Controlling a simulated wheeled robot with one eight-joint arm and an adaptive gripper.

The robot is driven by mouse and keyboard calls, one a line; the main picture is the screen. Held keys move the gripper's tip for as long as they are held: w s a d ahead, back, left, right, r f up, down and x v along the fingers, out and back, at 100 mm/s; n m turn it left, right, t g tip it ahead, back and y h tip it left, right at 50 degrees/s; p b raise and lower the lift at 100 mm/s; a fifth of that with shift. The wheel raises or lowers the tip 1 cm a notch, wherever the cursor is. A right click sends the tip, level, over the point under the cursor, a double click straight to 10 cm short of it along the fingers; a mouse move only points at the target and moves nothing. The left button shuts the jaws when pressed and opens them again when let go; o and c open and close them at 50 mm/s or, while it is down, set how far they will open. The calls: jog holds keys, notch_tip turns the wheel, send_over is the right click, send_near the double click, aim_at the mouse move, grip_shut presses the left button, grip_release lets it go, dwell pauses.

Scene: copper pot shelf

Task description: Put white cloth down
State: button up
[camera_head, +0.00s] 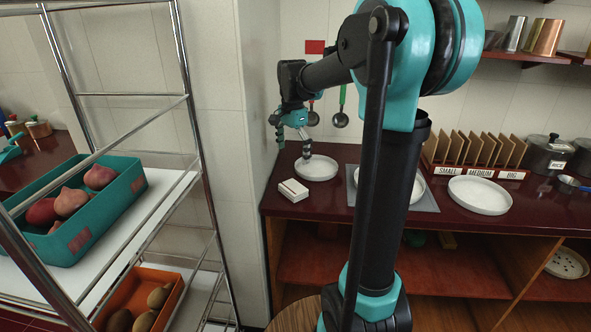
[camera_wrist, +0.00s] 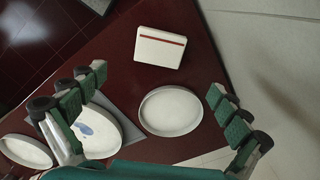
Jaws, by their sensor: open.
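A small white folded, block-like thing with a red stripe, which looks like the white cloth (camera_head: 293,190), lies flat on the dark red counter (camera_head: 325,205) near its front left corner. In the wrist view the cloth (camera_wrist: 160,50) is beyond my fingertips, with nothing touching it. My gripper (camera_head: 293,142) is open and empty, pointing down above the counter by the left white plate (camera_head: 316,168). In the wrist view my gripper's spread fingers (camera_wrist: 158,84) stand either side of that plate (camera_wrist: 171,111), apart from it.
A second plate with a blue mark (camera_wrist: 98,132) sits on a grey mat. A third plate (camera_head: 480,195) is to the right, before a wooden rack (camera_head: 475,150). Ladles (camera_head: 341,118) hang behind. A metal shelf with a teal crate (camera_head: 125,185) stands left; a wall closes the counter's left side.

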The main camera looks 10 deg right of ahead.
jog(key=s+f+n, duration=0.2)
jog(key=s, duration=0.1)
jog(key=s+d+f+n+t, duration=0.1)
jog(key=s+f+n, duration=0.1)
jog(key=s+f, duration=0.1)
jog(key=s+d+f+n+t, duration=0.1)
jog(key=s+f, duration=0.2)
jog(key=s, duration=0.1)
jog(key=shift+d+f+n, duration=0.25)
jog(key=shift+n, duration=0.15)
jog(key=s+d+f+n+t, duration=0.1)
jog(key=s+f+n+t, duration=0.1)
jog(key=s+f+n, duration=0.4)
jog(key=s+f, duration=0.3)
jog(key=s, duration=0.3)
jog(key=shift+d+f+n, duration=0.3)
jog(key=shift+n, duration=0.1)
